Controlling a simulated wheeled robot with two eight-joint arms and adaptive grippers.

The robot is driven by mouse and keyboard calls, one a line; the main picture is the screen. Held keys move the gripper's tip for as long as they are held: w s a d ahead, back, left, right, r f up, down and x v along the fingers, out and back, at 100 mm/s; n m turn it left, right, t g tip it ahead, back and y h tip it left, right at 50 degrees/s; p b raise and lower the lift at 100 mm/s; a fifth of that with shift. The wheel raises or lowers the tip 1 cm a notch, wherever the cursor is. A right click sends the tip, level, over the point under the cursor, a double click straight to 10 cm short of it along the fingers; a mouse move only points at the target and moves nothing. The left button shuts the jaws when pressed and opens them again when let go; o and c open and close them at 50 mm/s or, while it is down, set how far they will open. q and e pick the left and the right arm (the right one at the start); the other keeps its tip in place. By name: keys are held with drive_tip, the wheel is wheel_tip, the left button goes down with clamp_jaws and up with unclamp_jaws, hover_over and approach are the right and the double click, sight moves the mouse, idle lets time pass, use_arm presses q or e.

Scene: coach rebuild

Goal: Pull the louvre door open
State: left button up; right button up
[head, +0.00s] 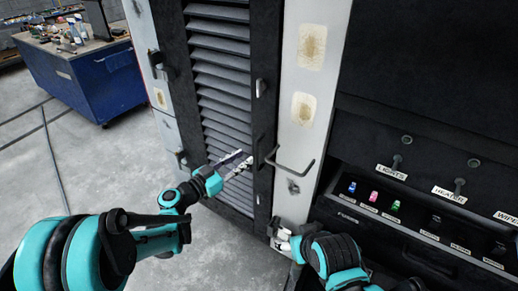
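The louvre door (222,80) has grey slats in a black frame and looks shut in its opening. A small silver latch piece (261,88) is on its right stile, with a dark handle (262,150) lower down. My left gripper (245,159) is in front of the lower slats, its fingers a little apart and pointing at the right stile, just left of the dark handle. I see nothing between the fingers. My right gripper (277,230) is low by the foot of the white post; its fingers are small and partly hidden.
A switch panel (400,205) with labelled knobs is at the right. A blue workbench (100,82) stands back left. The floor left of the door is clear apart from cables.

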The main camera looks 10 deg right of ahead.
use_arm(q)
drive_tip(key=b+x, duration=0.1)
drive_tip(key=x, duration=0.6)
drive_tip(key=shift+w+d+b, duration=0.15)
drive_tip(key=shift+d+b, duration=0.1)
drive_tip(key=shift+b, duration=0.05)
clamp_jaws()
